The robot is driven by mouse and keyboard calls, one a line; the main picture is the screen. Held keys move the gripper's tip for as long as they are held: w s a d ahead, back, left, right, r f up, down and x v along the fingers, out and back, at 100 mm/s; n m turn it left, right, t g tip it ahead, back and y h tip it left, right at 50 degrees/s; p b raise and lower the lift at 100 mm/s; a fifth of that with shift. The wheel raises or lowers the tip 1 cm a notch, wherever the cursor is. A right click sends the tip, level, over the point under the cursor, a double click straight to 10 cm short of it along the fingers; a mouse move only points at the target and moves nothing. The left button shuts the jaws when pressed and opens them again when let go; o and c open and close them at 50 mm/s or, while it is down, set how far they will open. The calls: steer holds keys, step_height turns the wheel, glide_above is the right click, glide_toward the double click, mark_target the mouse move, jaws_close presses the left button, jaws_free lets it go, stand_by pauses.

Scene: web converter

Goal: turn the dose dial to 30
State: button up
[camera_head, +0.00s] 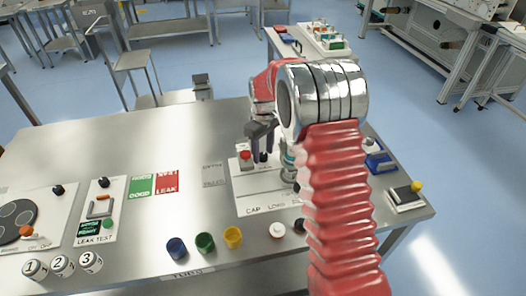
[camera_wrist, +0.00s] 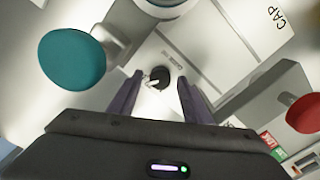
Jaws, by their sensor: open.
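A small black dial (camera_wrist: 157,78) with a white pointer sits on a pale panel in the wrist view; small lettering beside it is too blurred to read. My gripper (camera_wrist: 160,90) is open, with its two dark fingers on either side of the dial in this view. I cannot tell whether they touch it or how high they are above it. In the head view my gripper (camera_head: 261,146) points down over the CAP LOAD panel (camera_head: 251,204), and the dial there is largely hidden by my fingers and arm. The number at the pointer is not readable.
A red button (camera_head: 246,156) stands just left of my gripper; a teal round part (camera_wrist: 72,57) stands close by in the wrist view. The LEAK TEST panel (camera_head: 97,226) lies left.

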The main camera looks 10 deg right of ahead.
mark_target(263, 154)
steer(key=shift+c, duration=0.4)
steer(key=c, duration=1)
steer(key=shift+o, duration=0.2)
steer(key=shift+d+m, duration=0.1)
steer(key=shift+m, duration=0.8)
steer(key=o, duration=1)
steer(key=shift+o, duration=0.2)
steer(key=shift+r, duration=0.15)
step_height(263, 154, up, 14)
steer(key=shift+f, duration=0.25)
